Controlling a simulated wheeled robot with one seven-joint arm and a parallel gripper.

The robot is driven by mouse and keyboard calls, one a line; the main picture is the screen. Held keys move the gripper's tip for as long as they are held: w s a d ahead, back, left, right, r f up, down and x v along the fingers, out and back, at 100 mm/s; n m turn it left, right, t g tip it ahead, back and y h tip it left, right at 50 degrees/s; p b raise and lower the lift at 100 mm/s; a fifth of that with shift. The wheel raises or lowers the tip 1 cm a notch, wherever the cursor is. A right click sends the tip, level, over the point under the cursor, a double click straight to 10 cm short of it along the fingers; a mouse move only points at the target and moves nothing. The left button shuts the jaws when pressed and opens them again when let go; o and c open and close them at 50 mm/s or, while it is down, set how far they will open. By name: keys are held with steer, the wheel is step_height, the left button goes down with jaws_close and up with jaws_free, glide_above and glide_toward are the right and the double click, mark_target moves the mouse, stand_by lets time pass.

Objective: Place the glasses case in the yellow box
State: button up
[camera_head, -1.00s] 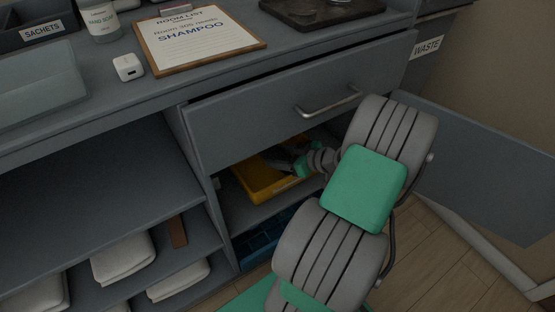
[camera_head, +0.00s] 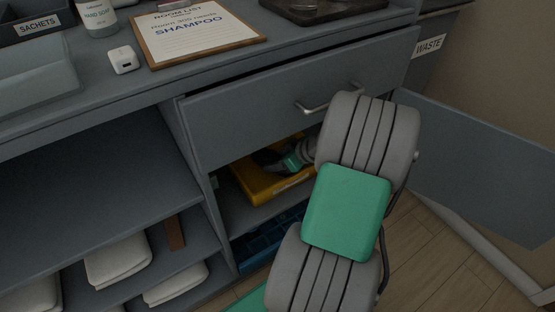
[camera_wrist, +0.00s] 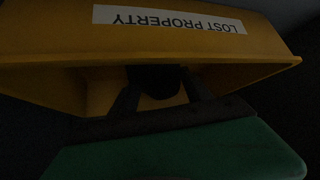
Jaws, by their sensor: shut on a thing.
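The yellow box (camera_head: 268,192) stands on the shelf of the open cabinet, below the drawer. In the wrist view its yellow wall (camera_wrist: 60,40) bears an upside-down "LOST PROPERTY" label. My gripper (camera_head: 276,161) reaches into the cabinet at the box's opening. In the wrist view its two dark fingers (camera_wrist: 160,88) are shut on a dark rounded thing, the glasses case (camera_wrist: 155,80), at the box's mouth. The case shows small and dark in the head view (camera_head: 264,157). Its far end and any contact with the box floor are hidden.
The drawer (camera_head: 270,110) with its metal handle hangs directly above the opening. The open cabinet door (camera_head: 480,165) is at the right. A blue crate (camera_head: 268,242) sits below the box.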

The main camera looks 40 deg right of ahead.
steer(key=o, duration=1.4)
steer(key=shift+o, duration=0.2)
steer(key=shift+r+p, duration=0.3)
steer(key=p+v, duration=0.4)
steer(key=v, duration=0.8)
steer(key=shift+r, duration=0.35)
